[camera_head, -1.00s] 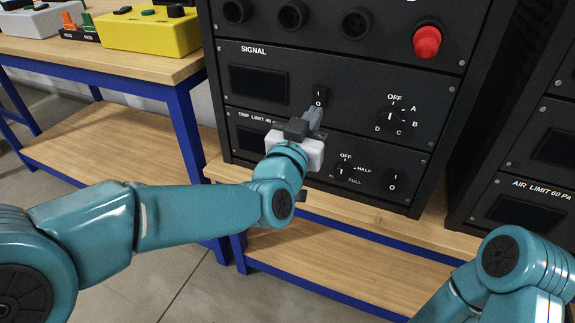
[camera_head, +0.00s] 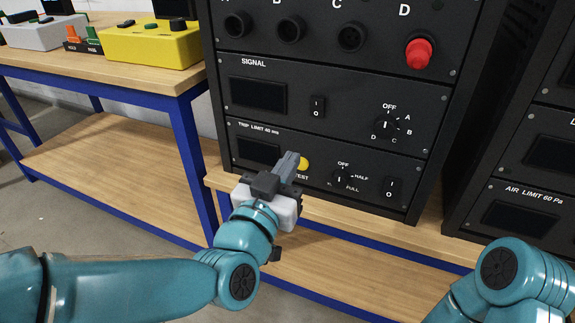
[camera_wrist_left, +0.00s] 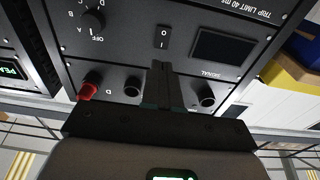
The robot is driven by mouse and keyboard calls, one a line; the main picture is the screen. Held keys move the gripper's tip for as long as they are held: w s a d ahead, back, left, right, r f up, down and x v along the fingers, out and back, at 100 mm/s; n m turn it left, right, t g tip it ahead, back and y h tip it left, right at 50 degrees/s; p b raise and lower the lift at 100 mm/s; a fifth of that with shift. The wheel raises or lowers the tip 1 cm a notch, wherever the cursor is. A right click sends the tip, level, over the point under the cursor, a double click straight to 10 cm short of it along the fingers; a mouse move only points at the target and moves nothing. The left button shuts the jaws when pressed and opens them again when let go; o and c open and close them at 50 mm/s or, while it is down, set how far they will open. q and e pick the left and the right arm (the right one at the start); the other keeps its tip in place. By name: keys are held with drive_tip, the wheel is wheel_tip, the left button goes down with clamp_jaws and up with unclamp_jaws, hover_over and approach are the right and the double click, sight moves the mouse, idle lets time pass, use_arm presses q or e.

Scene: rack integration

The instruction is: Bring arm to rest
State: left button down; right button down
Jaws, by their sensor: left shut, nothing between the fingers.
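My left gripper (camera_head: 290,165) is shut and empty. In the left wrist view the closed fingers (camera_wrist_left: 160,80) point at the rack's face, which appears upside down. My left arm (camera_head: 140,285) comes in from the lower left. Of my right arm, only teal links (camera_head: 525,275) show at the lower right; its gripper is out of view.
The signal panel has a rocker switch (camera_head: 317,107) and a rotary knob (camera_head: 386,125). A red plug (camera_head: 418,52) sits in socket D. A second rack (camera_head: 515,215) stands at the right. A yellow box (camera_head: 150,45) is on the left bench (camera_head: 90,65).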

use_arm(q)
drive_tip(key=shift+s, duration=0.1)
idle(0.3)
drive_tip(key=w+a+f+n+g+y, duration=0.1)
drive_tip(key=w+a+f+y, duration=0.15)
drive_tip(key=f, duration=0.35)
drive_tip(key=w+a+f+g+y, duration=0.1)
drive_tip(key=w+a+f, duration=0.1)
drive_tip(key=a+f, duration=0.35)
drive_tip(key=s+a+f+n+g, duration=0.1)
drive_tip(key=s+a+f+g, duration=0.15)
drive_tip(key=f, duration=0.85)
drive_tip(key=s+a+f+g, duration=0.1)
drive_tip(key=s+f+g, duration=0.15)
drive_tip(key=f, duration=0.75)
drive_tip(key=s+f+n+g, duration=0.2)
drive_tip(key=s+f+g, duration=0.4)
drive_tip(key=s+f, duration=0.55)
drive_tip(key=s+d+f+n+g+h, duration=0.1)
drive_tip(key=s+d+f+g+h, duration=0.25)
drive_tip(key=s, duration=0.55)
wheel_tip(320, 180, up, 27)
drive_tip(key=g+y+p, duration=0.1)
drive_tip(key=p, duration=2.7)
drive_tip(key=shift+a+n+y, duration=0.3)
drive_tip(key=shift+y, duration=0.1)
drive_tip(key=shift+s, duration=0.1)
